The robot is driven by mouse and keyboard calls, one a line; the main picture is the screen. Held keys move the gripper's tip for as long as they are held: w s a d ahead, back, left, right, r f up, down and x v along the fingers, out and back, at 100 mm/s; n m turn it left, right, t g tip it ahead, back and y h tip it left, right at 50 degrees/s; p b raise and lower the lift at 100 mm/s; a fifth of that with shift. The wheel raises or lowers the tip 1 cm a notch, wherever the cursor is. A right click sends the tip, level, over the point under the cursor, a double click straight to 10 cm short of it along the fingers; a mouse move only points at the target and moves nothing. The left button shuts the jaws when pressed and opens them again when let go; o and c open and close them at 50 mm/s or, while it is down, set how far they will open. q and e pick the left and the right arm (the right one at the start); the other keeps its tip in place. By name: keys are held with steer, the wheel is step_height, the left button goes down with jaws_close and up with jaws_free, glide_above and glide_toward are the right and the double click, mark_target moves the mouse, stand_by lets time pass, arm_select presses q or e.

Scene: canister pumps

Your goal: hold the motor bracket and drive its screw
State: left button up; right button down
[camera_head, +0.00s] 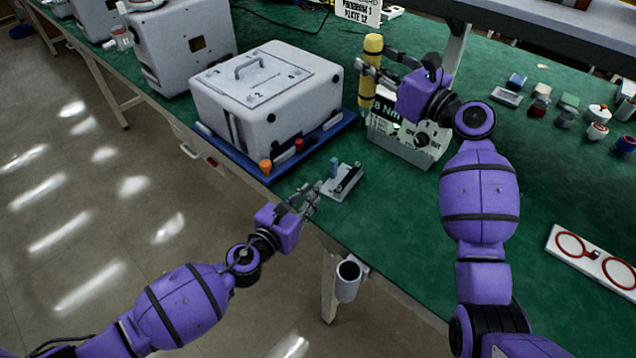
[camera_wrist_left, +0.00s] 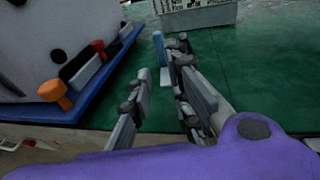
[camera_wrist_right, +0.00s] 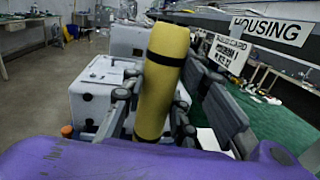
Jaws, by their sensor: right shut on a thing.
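A small grey fixture (camera_head: 340,190) with a dark bar lies near the table's front edge. A blue upright piece (camera_head: 334,166), possibly the motor bracket, stands at its left; it also shows in the left wrist view (camera_wrist_left: 159,50). My left gripper (camera_head: 308,192) is just left of the fixture, fingers apart and nothing visible between them. My right gripper (camera_head: 374,75) is shut on a yellow cylindrical driver (camera_head: 373,45), held roughly upright above the grey holder marked 8 Nm (camera_head: 405,150). The driver fills the middle of the right wrist view (camera_wrist_right: 161,85). I cannot make out the screw.
A large white housing (camera_head: 265,105) stands on a blue tray (camera_head: 335,130) behind the left gripper, with an orange knob (camera_head: 265,166) at the corner. A grey cup (camera_head: 348,280) hangs at the table edge. Small coloured parts and a red-ringed white plate (camera_head: 595,258) lie right.

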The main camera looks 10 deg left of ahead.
mark_target(332, 169)
arm_select(q)
steer(key=x, duration=1.1)
steer(key=shift+r, duration=0.15)
arm_select(e)
steer(key=shift+r, duration=0.15)
arm_select(q)
jaws_close()
steer(key=shift+c, duration=1)
jaws_free()
jaws_close()
arm_select(e)
steer(key=shift+w+f, duration=0.15)
steer(key=shift+f, duration=2.25)
